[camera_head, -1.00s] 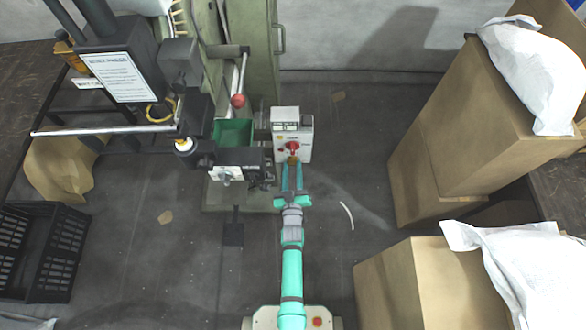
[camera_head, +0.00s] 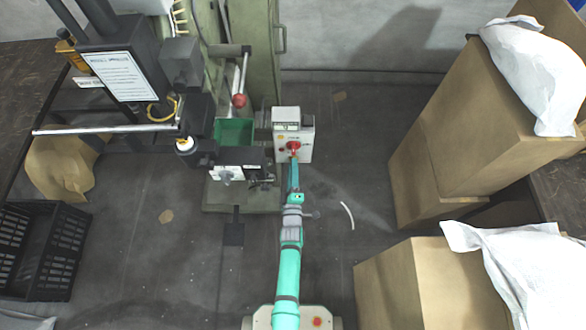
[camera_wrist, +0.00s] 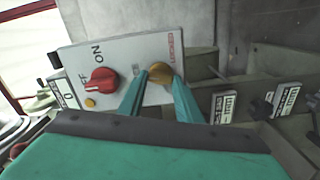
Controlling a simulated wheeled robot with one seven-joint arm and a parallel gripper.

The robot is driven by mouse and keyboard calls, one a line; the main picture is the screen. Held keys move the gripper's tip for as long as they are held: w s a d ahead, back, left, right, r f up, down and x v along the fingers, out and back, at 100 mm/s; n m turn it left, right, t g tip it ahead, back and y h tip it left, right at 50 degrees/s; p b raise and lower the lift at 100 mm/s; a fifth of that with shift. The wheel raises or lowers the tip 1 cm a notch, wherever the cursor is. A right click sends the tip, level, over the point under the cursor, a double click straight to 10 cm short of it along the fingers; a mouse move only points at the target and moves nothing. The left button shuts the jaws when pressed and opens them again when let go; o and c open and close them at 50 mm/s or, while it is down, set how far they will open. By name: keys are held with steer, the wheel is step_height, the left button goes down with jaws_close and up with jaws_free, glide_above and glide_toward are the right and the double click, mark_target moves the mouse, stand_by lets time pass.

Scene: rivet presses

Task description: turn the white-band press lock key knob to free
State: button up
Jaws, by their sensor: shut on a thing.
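The brass-coloured key knob (camera_wrist: 160,72) sits on the face of a light control box (camera_wrist: 120,58). My gripper (camera_wrist: 160,80) is shut on this knob, one teal finger on each side. In the head view my gripper (camera_head: 293,168) reaches up to the front of the same box (camera_head: 290,122) and hides the knob. A red rotary knob (camera_wrist: 100,81) with ON and OFF marks is beside the brass knob on the box; it also shows in the head view (camera_head: 293,147). The knob's exact pointing and any white band are not clear.
The press, with a green bin (camera_head: 233,132) and a red-ball lever (camera_head: 239,100), stands left of the box. Label plates (camera_wrist: 223,107) are right of the knob in the wrist view. Cardboard boxes (camera_head: 420,285) stand at the right, a black crate (camera_head: 40,250) at the left.

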steer(key=n, duration=0.3)
steer(key=shift+f, duration=0.1)
steer(key=shift+s+a, duration=0.1)
stand_by(0.3)
steer(key=o, duration=1)
steer(key=shift+o, duration=0.2)
steer(key=s, duration=1)
steer(key=shift+s, duration=0.35)
